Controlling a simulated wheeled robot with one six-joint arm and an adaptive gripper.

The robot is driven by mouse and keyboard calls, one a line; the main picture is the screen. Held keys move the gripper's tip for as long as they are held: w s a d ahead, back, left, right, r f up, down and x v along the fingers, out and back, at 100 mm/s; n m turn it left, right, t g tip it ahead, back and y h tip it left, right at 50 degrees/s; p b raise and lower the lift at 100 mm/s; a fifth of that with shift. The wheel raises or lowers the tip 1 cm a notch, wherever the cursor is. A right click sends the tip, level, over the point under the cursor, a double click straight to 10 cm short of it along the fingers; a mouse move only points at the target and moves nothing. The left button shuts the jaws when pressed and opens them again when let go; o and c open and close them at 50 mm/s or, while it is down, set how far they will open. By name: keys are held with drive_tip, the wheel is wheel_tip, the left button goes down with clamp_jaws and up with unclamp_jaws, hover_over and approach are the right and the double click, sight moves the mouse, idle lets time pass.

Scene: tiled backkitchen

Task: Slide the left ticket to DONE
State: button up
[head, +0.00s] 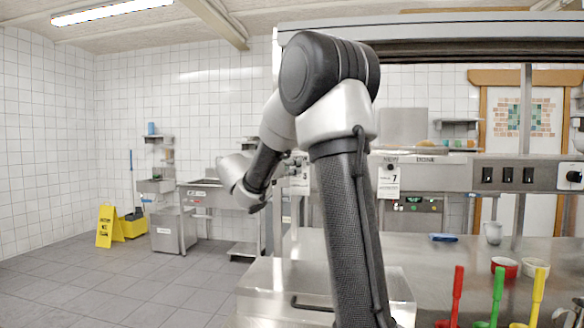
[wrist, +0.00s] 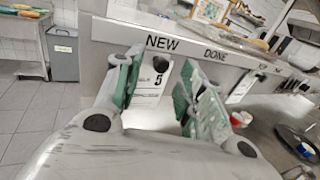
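The left ticket (wrist: 150,92), white with a black 5, hangs from the steel rail (wrist: 110,30) under the NEW label in the wrist view. The DONE label (wrist: 215,55) is on the rail to its right. My gripper (wrist: 160,62) is open, with its green-padded fingers on either side of the ticket. A gap shows between the ticket and the right finger; whether the left finger touches it I cannot tell. In the head view, part of this ticket (head: 301,180) shows behind my arm, which hides most of the gripper.
Another ticket (head: 389,180), marked 7, hangs farther right on the rail. A yellow floor sign (head: 107,226) stands far left.

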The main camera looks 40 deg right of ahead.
sight(299, 180)
drive_tip(key=shift+x, duration=1.55)
drive_tip(key=shift+s, duration=0.1)
clamp_jaws()
drive_tip(key=shift+d, duration=0.1)
